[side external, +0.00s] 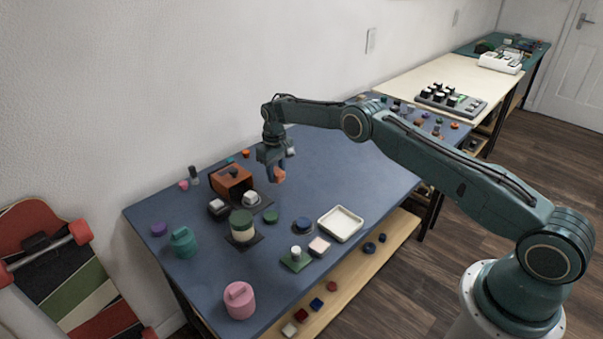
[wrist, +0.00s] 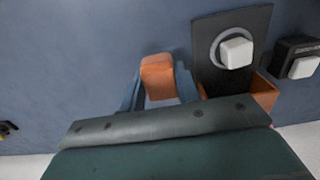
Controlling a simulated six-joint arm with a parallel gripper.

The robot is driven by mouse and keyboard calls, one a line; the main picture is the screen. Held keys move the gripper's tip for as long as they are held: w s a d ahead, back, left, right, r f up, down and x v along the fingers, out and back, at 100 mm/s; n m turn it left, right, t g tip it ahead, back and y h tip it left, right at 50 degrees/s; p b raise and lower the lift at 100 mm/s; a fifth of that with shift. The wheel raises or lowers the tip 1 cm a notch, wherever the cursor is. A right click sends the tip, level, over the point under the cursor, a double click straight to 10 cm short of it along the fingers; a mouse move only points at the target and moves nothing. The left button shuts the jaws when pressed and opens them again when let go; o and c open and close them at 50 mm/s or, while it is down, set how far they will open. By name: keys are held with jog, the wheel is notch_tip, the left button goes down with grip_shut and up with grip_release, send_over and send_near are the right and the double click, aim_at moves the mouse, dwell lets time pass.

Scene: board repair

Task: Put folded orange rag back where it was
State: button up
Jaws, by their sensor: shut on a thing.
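The folded orange rag (wrist: 158,77) is held between the fingers of my gripper (wrist: 158,95) in the wrist view. My gripper is shut on the rag. The rag appears to be above the table, to the right of an orange-brown open box (side external: 231,181). I cannot tell its exact height.
A dark plate with a white block (wrist: 236,53) lies beside the rag in the wrist view, with a black block carrying a white top (wrist: 298,60) beyond. A white tray (side external: 341,223), a green-lidded jar (side external: 242,226) and a pink canister (side external: 239,300) stand nearer. The table's middle is clear.

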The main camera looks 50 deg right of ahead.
aim_at(277, 180)
jog(key=shift+f, duration=1.7)
jog(key=shift+f, duration=0.15)
jog(key=o, duration=1)
jog(key=shift+r, duration=0.2)
notch_tip(277, 180, up, 12)
